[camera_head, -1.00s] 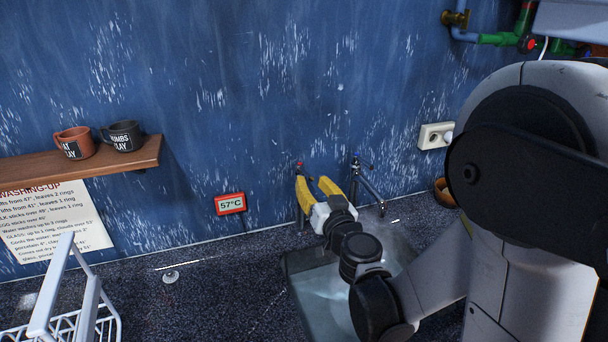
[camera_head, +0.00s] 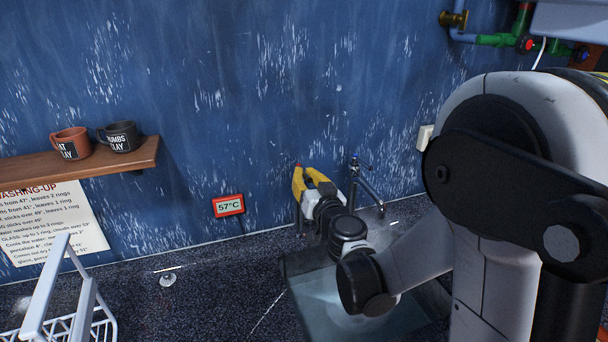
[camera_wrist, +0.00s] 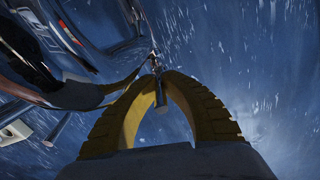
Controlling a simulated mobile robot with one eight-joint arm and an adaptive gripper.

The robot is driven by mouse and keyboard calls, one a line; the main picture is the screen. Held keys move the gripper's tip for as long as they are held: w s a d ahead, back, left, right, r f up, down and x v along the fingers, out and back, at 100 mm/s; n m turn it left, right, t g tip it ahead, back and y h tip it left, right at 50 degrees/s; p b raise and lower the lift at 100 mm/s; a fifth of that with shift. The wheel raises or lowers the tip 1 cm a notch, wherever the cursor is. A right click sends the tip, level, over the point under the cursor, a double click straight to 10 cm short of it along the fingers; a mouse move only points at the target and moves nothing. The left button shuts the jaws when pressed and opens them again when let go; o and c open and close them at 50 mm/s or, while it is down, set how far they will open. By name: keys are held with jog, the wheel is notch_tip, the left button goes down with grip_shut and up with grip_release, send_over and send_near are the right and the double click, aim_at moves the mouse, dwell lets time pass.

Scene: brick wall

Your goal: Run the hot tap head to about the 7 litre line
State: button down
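The hot tap (camera_head: 299,216), with a red mark at its top, stands at the back of the sink, partly hidden by my gripper. My gripper (camera_head: 304,173) has its yellow fingers at the tap's top. In the wrist view, the fingertips (camera_wrist: 160,74) come together around a slim metal part of the tap (camera_wrist: 161,97), seemingly gripping it. The sink (camera_head: 290,270) holds pale, clear water (camera_head: 318,286). My arm covers part of the sink. No litre line can be made out. A second tap (camera_head: 367,187), with a blue mark, stands to the right.
A red-framed display (camera_head: 229,205) reads 57°C. A shelf (camera_head: 85,168) with two mugs and a washing-up notice (camera_head: 55,225) are on the left. A white rack (camera_head: 95,325) stands at front left; a drain plug (camera_head: 168,280) lies on the counter. A socket (camera_head: 425,138) is on the right.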

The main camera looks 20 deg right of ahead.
jog(key=y, duration=0.1)
jog(key=d+n+y, duration=0.1)
jog(key=shift+w+n+y, duration=0.1)
jog(key=shift+n+y, duration=0.2)
jog(key=shift+y, duration=0.1)
jog(key=shift+w+d+n+g+y+b, duration=0.1)
jog(key=shift+d+n+g+y+b, duration=0.3)
jog(key=shift+n+y, duration=0.65)
jog(key=shift+w+d+n+g+y, duration=0.1)
jog(key=shift+n+g+y, duration=0.55)
jog(key=shift+y, duration=0.7)
jog(key=c, duration=1.5)
grip_release()
jog(key=shift+s, duration=0.1)
jog(key=v, duration=1.1)
jog(key=shift+s+d, duration=0.15)
jog(key=shift+s, duration=0.25)
